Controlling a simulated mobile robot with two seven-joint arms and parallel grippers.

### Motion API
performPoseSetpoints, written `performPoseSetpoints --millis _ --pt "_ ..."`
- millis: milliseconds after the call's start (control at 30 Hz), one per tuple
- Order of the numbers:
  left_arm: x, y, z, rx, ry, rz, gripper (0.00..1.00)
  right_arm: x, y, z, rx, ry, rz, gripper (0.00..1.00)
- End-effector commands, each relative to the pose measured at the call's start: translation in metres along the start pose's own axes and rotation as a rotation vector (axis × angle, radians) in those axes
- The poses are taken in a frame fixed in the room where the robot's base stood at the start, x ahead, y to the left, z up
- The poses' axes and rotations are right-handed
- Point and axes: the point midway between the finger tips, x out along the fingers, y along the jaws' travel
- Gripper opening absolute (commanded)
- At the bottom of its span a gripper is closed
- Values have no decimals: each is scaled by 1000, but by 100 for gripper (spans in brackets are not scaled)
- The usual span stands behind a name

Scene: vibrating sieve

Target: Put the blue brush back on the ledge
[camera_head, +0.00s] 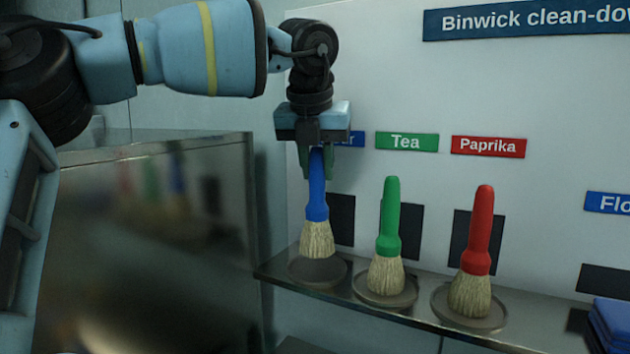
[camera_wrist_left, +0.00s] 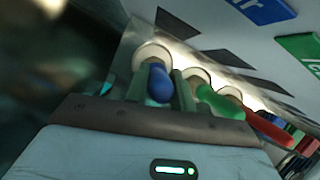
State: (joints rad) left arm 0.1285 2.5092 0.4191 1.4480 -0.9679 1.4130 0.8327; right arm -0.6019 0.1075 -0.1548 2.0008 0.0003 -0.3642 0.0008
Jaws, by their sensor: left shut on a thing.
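The blue brush (camera_head: 317,205) hangs upright, bristles down, over the leftmost round dish (camera_head: 305,272) on the ledge (camera_head: 420,312). Its bristle tips look at or just above the dish; I cannot tell whether they touch. My left gripper (camera_head: 317,165) is shut on the top of the blue handle. In the left wrist view the blue handle end (camera_wrist_left: 160,85) sits between the fingers, with a pale round dish (camera_wrist_left: 152,52) beyond it. My right gripper is not in view.
A green brush (camera_head: 389,225) and a red brush (camera_head: 478,240) stand in dishes to the right. Green Tea (camera_head: 407,142) and red Paprika (camera_head: 488,147) labels are on the board behind. Folded blue cloths (camera_head: 610,322) lie at the far right. A metal panel (camera_head: 160,240) stands to the left.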

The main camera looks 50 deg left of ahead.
Motion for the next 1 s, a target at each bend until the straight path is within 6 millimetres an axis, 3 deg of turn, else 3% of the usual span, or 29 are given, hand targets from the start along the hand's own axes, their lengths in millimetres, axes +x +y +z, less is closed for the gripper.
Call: performPoseSetpoints --millis 233,500,900,933,1000 --pt "4 3 8 -2 1 0 0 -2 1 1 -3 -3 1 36" --pt "34 3 -7 1 0 -1 0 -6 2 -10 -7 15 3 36" --pt "42 2 -8 0 2 1 0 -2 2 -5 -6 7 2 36" --pt "41 2 -8 0 2 1 27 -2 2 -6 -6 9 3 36" --pt "40 2 -8 0 1 0 36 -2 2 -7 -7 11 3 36"
